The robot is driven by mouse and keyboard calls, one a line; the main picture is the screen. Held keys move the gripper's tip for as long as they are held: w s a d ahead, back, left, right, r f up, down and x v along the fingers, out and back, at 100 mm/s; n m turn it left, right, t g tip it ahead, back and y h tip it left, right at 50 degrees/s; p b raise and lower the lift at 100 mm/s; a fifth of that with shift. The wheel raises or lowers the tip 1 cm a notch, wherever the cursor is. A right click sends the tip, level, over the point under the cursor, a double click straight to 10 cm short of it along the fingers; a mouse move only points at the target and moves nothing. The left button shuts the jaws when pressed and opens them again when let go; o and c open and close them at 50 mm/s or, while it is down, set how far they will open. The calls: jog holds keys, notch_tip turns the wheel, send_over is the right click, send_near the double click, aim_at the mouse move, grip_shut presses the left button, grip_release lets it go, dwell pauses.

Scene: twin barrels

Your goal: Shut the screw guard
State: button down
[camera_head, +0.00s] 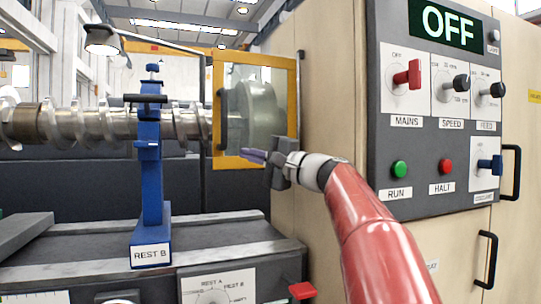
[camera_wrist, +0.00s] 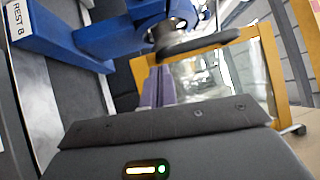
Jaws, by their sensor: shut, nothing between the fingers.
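The screw guard (camera_head: 256,58) is a yellow frame with a clear pane. In the head view it stands in front of a round grey-green chuck, which shows through the pane. A dark upright handle (camera_head: 222,120) is on its left side. The guard (camera_wrist: 272,75) also shows in the wrist view, with its dark handle bar (camera_wrist: 200,47) beyond my fingers. My gripper (camera_head: 254,155) is shut and empty, its purple fingers pointing left near the guard's lower edge. In the wrist view the fingers (camera_wrist: 157,78) are together, below the handle. I cannot tell whether they touch the guard.
A blue rest (camera_head: 151,190) labelled REST B stands left of the guard and holds a long metal screw (camera_head: 100,122). A control panel (camera_head: 440,135) reading OFF is on the right cabinet. A lamp arm (camera_head: 165,45) passes above. The machine bed lies below.

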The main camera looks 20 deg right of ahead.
jog(key=p+x, duration=0.1)
jog(key=x, duration=0.3)
jog(key=shift+w+a, duration=0.1)
jog(key=shift+a, duration=0.05)
jog(key=shift+w+a+r+p, duration=0.1)
jog(key=shift+w+a+p, duration=0.15)
jog(key=shift+w, duration=0.25)
jog(key=shift+w+a+r+p, duration=0.15)
jog(key=shift+w+p, duration=0.1)
jog(key=shift+w, duration=0.3)
jog(key=shift+f, duration=0.15)
